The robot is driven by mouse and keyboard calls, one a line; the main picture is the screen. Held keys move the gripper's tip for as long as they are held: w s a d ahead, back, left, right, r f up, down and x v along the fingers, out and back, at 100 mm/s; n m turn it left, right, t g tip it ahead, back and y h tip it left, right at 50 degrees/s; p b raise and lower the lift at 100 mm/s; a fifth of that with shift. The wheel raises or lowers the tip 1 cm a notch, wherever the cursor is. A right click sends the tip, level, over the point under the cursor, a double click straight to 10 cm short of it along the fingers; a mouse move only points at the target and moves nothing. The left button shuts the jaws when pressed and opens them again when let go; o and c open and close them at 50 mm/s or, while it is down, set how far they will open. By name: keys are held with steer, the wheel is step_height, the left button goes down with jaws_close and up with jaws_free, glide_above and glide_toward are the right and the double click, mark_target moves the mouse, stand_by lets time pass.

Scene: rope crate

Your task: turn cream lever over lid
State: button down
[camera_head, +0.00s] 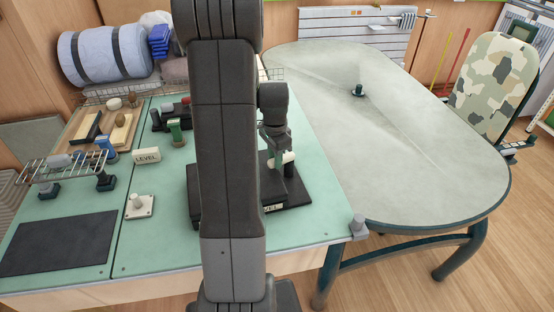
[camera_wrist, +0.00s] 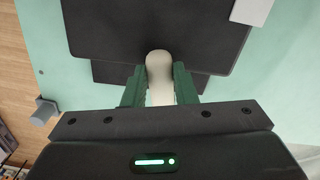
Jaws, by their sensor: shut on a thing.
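The cream lever (camera_wrist: 159,66) has a rounded end and sits between the green fingers of my gripper (camera_wrist: 161,88) in the wrist view. The fingers are shut on it. In the head view my gripper (camera_head: 275,158) is at the right side of the dark crate, and a bit of the cream lever (camera_head: 288,157) shows beside it. The dark lid (camera_wrist: 150,25) lies under the lever in the wrist view. In the head view my arm hides much of the crate and lid (camera_head: 290,190).
A large oval table (camera_head: 420,150) lies beyond, mostly clear.

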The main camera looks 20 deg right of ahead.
steer(key=shift+w+m, duration=0.25)
steer(key=shift+m, duration=0.25)
steer(key=c, duration=1.2)
jaws_free()
steer(key=shift+o, duration=0.2)
steer(key=shift+r, duration=0.1)
step_height(320, 180, up, 14)
steer(key=shift+f, duration=0.25)
step_height(320, 180, down, 14)
steer(key=shift+r, duration=0.2)
steer(key=shift+f, duration=0.1)
